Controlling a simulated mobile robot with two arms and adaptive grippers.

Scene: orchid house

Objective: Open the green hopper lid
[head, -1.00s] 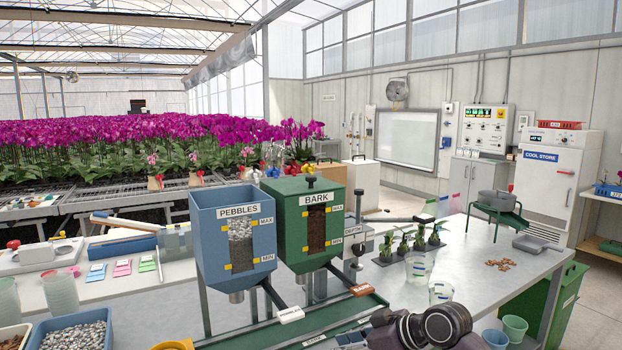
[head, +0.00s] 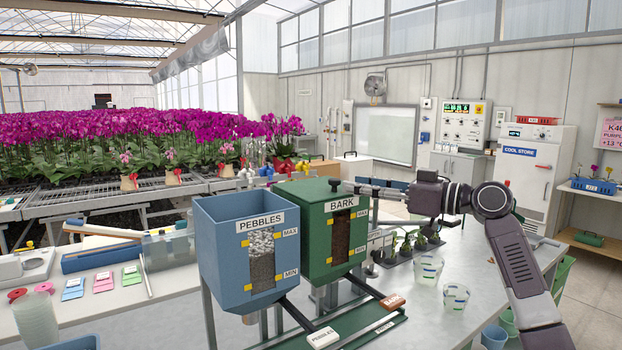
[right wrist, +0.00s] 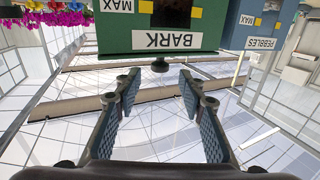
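The green hopper (head: 318,228) labelled BARK stands on the bench, its green lid (head: 305,188) lying flat and closed on top. A dark knob (head: 335,184) sits at the lid's front edge. My right gripper (head: 352,187) reaches in from the right at lid height, its tips close to the knob. In the right wrist view, turned upside down, its two fingers (right wrist: 158,88) are spread and empty. The knob (right wrist: 160,65) shows just beyond the tips, roughly centred between them; I cannot see contact. My left gripper is not in view.
The blue PEBBLES hopper (head: 238,245) stands directly left of the green one.

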